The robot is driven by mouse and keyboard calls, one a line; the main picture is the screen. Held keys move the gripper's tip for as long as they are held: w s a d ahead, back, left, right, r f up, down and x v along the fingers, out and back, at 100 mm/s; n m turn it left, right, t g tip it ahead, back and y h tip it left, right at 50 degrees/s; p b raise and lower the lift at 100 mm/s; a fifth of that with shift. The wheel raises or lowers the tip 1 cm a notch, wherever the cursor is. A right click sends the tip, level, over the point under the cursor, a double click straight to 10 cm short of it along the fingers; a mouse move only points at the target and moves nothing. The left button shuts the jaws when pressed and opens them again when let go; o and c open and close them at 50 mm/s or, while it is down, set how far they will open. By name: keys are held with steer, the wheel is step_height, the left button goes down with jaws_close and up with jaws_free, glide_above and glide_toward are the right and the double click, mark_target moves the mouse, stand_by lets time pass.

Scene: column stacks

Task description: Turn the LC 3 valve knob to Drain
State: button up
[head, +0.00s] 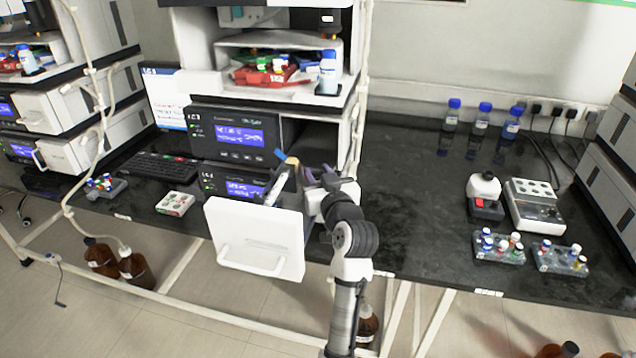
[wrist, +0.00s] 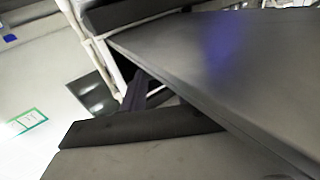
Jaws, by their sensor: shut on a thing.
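The LC 3 stack is in the head view, with an LC3 label on its black display module (head: 232,137). A white front (head: 262,240) with a handle stands pulled forward at its lower part. A pale tube-like piece with tan and blue ends (head: 283,180) leans up behind it. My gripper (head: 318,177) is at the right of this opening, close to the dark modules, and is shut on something. What it holds is hidden. I cannot make out the valve knob or its Drain mark. In the wrist view a large dark panel (wrist: 225,70) fills the right side, very close.
A second stack (head: 75,110) stands at the left. Blue-capped bottles (head: 480,118) stand along the back wall. Vial racks (head: 498,248) and a grey device (head: 535,205) sit on the right. The black bench between is clear. A keyboard (head: 158,168) lies left of the stack.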

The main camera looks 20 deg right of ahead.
steer(key=shift+d+f+n+y+b, duration=0.15)
steer(key=shift+n+y+b, duration=0.25)
steer(key=shift+y+b, duration=0.2)
steer(key=shift+d+f+n+y+b, duration=0.1)
steer(key=shift+f+n+y+b, duration=0.05)
steer(key=shift+n+y+b, duration=0.4)
steer(key=shift+r+n+y+b, duration=0.25)
steer(key=shift+n+y+b, duration=0.2)
steer(key=shift+y, duration=0.6)
steer(key=shift+a, duration=0.1)
steer(key=o, duration=1)
steer(key=b+v, duration=0.1)
steer(key=v, duration=0.6)
steer(key=b+v, duration=0.2)
steer(key=v, duration=0.4)
steer(key=shift+s+r+b, duration=0.2)
steer(key=shift+s+b, duration=0.1)
steer(key=shift+s, duration=0.1)
